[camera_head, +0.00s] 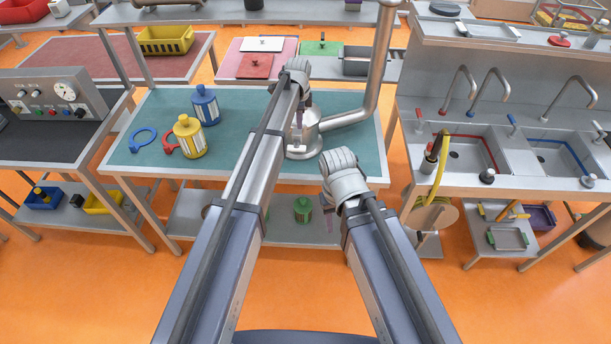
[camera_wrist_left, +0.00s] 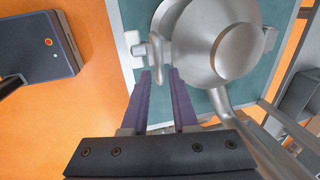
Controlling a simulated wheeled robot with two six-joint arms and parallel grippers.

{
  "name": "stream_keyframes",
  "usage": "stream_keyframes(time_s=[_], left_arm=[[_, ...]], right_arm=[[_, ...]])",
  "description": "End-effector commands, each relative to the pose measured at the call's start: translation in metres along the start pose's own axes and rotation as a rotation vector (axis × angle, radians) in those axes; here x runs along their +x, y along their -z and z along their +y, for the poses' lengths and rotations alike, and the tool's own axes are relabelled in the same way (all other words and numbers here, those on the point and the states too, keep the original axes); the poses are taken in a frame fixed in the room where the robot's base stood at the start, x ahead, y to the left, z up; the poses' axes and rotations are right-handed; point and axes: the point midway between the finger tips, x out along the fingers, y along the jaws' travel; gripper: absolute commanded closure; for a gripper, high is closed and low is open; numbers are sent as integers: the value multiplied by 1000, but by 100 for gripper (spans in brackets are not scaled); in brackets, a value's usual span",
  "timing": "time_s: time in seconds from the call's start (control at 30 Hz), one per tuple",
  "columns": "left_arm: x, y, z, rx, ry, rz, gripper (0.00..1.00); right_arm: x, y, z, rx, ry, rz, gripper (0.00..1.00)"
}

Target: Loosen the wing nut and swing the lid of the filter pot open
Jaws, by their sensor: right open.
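The metal filter pot (camera_head: 303,146) stands on the green-topped table, partly hidden by my left arm in the head view. In the left wrist view its round domed lid (camera_wrist_left: 238,45) looks shut. A small metal wing nut (camera_wrist_left: 154,50) sits at the pot's rim, left of the lid. My left gripper (camera_wrist_left: 162,72) is open, its purple fingers apart and their tips just short of the wing nut. It also shows over the pot in the head view (camera_head: 300,112). My right gripper (camera_head: 328,214) is open and hangs in front of the table, away from the pot.
A thick metal pipe (camera_head: 374,85) runs beside the pot on its right. A sink unit (camera_head: 490,150) is at the right.

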Motion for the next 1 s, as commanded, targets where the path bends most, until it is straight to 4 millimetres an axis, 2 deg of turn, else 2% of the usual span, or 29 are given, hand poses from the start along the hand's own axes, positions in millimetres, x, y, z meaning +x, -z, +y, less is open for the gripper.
stream_keyframes(time_s=[0.03,0.6,0.67,1.0], left_arm=[[-14,0,-1,0,0,0,73],[-81,0,-1,0,0,0,73],[-66,2,12,-24,-6,-1,73],[-47,10,66,-179,-35,-13,73]], right_arm=[[-14,-1,1,0,0,0,52],[-79,-5,7,0,0,0,52],[-63,-4,6,0,0,0,52],[-35,-2,3,0,0,0,52]])
